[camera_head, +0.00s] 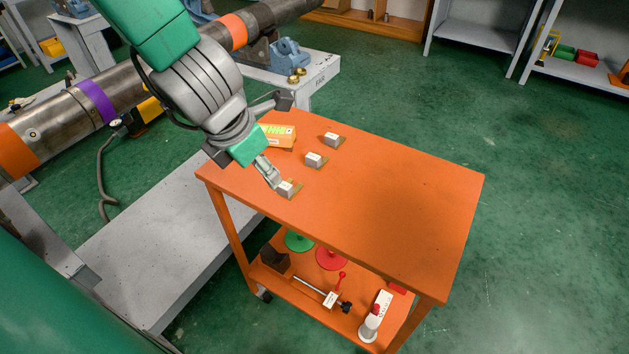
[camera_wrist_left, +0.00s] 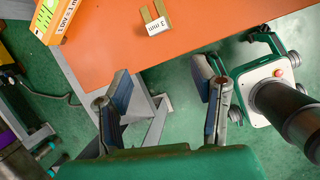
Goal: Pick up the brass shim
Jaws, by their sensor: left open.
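Three small brass shims with white tags lie in a row on the orange cart top: the nearest (camera_head: 294,190), a middle one (camera_head: 316,160) and a far one (camera_head: 334,140). My left gripper (camera_head: 278,142) is over the cart's left end; one finger overlaps the nearest shim's left side. In the left wrist view my left gripper (camera_wrist_left: 163,82) is open and empty. A forked brass shim (camera_wrist_left: 155,18) tagged "3 mm" lies beyond its fingertips, apart from them. My right gripper is not in view.
An orange level-like box (camera_head: 280,136) lies by the shims, partly behind my gripper. The right part of the cart top (camera_head: 410,190) is clear. Its lower shelf holds tools and discs. A large pipe (camera_head: 60,125) runs behind my left arm.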

